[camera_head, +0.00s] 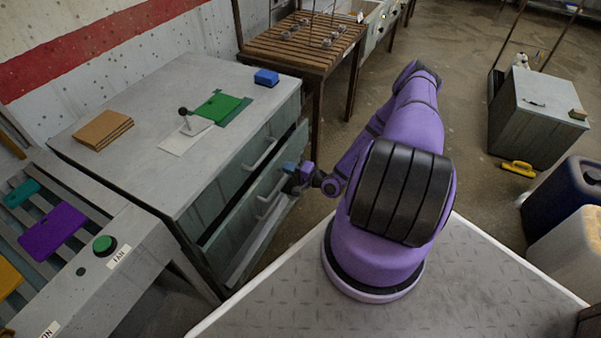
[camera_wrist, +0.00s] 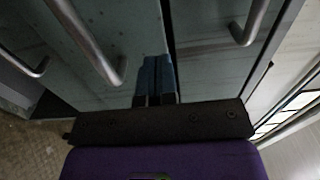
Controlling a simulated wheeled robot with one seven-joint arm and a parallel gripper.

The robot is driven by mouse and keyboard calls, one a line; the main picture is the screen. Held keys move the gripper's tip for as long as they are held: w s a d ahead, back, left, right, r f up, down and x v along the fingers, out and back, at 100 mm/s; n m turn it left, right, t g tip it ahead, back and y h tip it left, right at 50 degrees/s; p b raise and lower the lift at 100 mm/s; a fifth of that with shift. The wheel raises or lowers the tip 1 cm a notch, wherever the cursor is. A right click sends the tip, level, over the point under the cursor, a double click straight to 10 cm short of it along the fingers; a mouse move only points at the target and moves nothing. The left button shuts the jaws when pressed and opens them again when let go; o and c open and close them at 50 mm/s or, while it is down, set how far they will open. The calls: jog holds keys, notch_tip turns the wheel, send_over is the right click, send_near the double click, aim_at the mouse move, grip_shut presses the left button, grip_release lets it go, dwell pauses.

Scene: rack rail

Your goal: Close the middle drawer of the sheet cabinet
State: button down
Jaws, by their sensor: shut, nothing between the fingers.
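The sheet cabinet (camera_head: 175,185) is a grey box with a flat top. Its middle drawer (camera_head: 236,233) stands out from the cabinet face, with a dark gap behind its front. The drawer has a bar handle, which also shows in the wrist view (camera_wrist: 85,42). My gripper (camera_head: 289,168) is at the drawer front, beside the handle. In the wrist view its blue fingers (camera_wrist: 155,80) are shut together and empty, pointing at the front near its edge by the dark gap. I cannot tell whether they touch it.
A green sheet (camera_head: 222,107), a brown stack (camera_head: 103,130) and a blue block (camera_head: 266,77) lie on the cabinet top. A wooden slatted table (camera_head: 300,45) is behind.

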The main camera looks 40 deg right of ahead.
aim_at(275, 162)
jog(key=shift+x, duration=1.6)
jog(key=x, duration=0.4)
jog(key=shift+s, duration=0.1)
jog(key=shift+w, duration=0.35)
jog(key=shift+r, duration=0.1)
